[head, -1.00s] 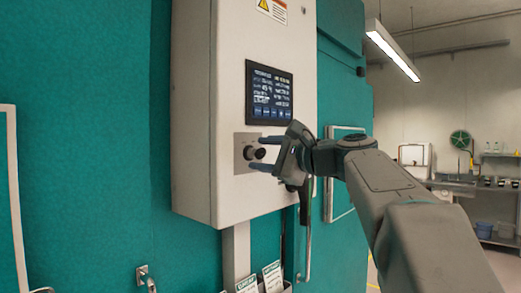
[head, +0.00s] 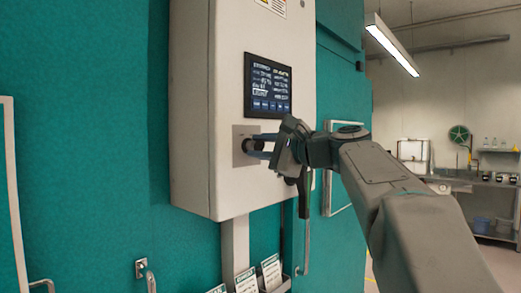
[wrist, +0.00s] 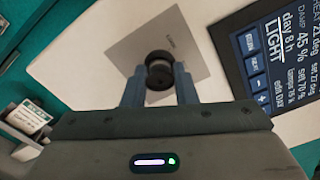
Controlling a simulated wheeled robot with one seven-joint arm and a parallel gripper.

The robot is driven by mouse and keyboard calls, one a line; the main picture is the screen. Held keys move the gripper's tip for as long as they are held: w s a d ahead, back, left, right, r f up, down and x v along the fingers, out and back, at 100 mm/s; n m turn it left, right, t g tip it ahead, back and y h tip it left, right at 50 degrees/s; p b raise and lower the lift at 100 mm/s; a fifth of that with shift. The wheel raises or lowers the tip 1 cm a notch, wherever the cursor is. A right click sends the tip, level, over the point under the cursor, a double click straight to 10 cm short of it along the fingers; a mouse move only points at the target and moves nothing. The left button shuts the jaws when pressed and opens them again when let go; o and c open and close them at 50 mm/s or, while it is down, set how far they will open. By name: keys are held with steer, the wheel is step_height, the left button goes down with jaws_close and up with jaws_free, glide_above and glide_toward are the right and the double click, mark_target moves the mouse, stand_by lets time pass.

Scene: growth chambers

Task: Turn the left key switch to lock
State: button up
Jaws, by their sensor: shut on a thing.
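A dark round key switch (wrist: 159,65) sticks out of a grey metal plate (wrist: 135,45) in the wrist view. The same plate (head: 238,158) shows in the head view, on the front of the white control box, below and left of the screen. My gripper (head: 257,146) reaches it from the right. In the wrist view my gripper's fingers (wrist: 159,82) stand on both sides of the key switch and are shut on it. The small marking on the plate is too small to read. Only one key switch is in view, and its turned position is unclear.
A lit screen (head: 268,84) sits on the white control box (head: 195,110), just above my gripper. The box is mounted on a teal wall (head: 90,120). Cards (head: 246,281) stand in a holder below the box. A sink bench (head: 470,187) is far right.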

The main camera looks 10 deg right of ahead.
steer(key=shift+f+n+b, duration=0.25)
steer(key=shift+n+b, duration=0.8)
steer(key=shift+n, duration=0.05)
steer(key=n+b, duration=0.2)
steer(key=n, duration=0.1)
steer(key=shift+n+b, duration=0.3)
steer(key=shift+b, duration=0.05)
steer(key=n+b, duration=0.3)
steer(key=n, duration=0.2)
steer(key=shift+r, duration=0.1)
steer(key=shift+n, duration=0.3)
steer(key=o, duration=1)
steer(key=shift+r, duration=0.1)
